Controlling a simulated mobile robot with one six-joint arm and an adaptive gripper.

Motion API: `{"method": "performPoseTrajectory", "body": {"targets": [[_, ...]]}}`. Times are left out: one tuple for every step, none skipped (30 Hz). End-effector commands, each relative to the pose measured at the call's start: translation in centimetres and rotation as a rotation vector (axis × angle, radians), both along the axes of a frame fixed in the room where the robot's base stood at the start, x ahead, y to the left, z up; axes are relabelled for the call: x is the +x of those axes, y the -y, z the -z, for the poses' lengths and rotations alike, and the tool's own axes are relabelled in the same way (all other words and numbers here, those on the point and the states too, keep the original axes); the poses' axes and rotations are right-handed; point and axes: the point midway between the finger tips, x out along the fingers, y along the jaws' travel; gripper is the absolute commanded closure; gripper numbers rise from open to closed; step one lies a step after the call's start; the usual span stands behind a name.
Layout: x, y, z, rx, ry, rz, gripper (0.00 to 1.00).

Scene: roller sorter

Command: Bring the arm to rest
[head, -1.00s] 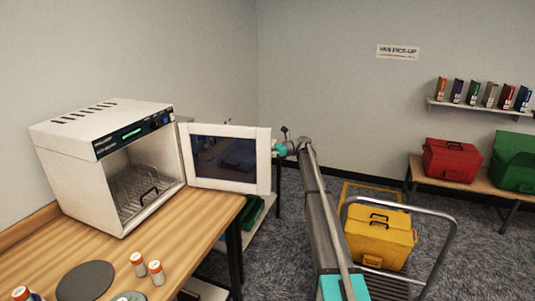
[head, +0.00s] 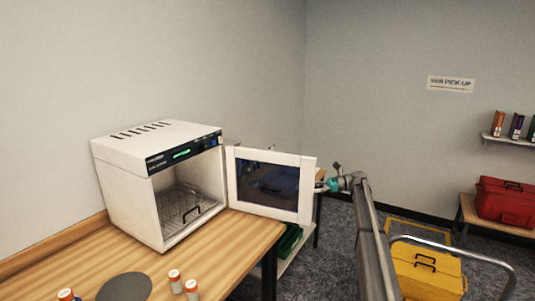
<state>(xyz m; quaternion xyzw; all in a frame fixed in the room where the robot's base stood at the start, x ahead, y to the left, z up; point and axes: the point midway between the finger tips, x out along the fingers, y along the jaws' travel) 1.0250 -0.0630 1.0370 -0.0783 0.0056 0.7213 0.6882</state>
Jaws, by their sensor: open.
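My arm (head: 372,240) reaches up from the lower right of the head view. Its wrist (head: 345,181), with a teal joint cap, is beside the right edge of the open oven door (head: 305,200). My gripper cannot be made out; the door seems to hide it. No object shows in my arm's grasp.
A white oven (head: 120,180) with a wire rack inside stands on a wooden bench (head: 225,240). Orange-capped vials (head: 192,290) and a dark disc (head: 125,287) are at the bench front. A yellow case (head: 428,275) on a railed cart (head: 480,255) is right of my arm.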

Motion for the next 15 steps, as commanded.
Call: {"method": "performPoseTrajectory", "body": {"targets": [[-1.0, 0.9, 0.7, -0.037, 0.033, 0.035, 0.46], [-1.4, 1.3, 1.2, -0.062, 0.056, 0.056, 0.46], [-1.9, 1.8, 1.9, -0.1, 0.089, 0.08, 0.46], [-2.4, 2.1, 2.4, -0.131, 0.117, 0.096, 0.46], [-3.1, 2.3, 2.9, -0.165, 0.145, 0.109, 0.46], [-4.1, 2.4, 3.6, -0.212, 0.184, 0.117, 0.46], [-5.0, 2.3, 4.1, -0.247, 0.213, 0.119, 0.46], [-5.9, 2.0, 4.6, -0.283, 0.241, 0.114, 0.46], [-7.3, 1.4, 5.2, -0.328, 0.279, 0.101, 0.46], [-8.3, 0.8, 5.7, -0.363, 0.306, 0.087, 0.46], [-9.4, 0.2, 6.1, -0.394, 0.332, 0.069, 0.46], [-10.9, -0.5, 6.6, -0.435, 0.367, 0.042, 0.46], [-12.1, -1.2, 7.0, -0.465, 0.392, 0.02, 0.46], [-13.3, -1.9, 7.4, -0.496, 0.418, -0.005, 0.46], [-15.0, -2.6, 7.9, -0.536, 0.452, -0.039, 0.46]]}}
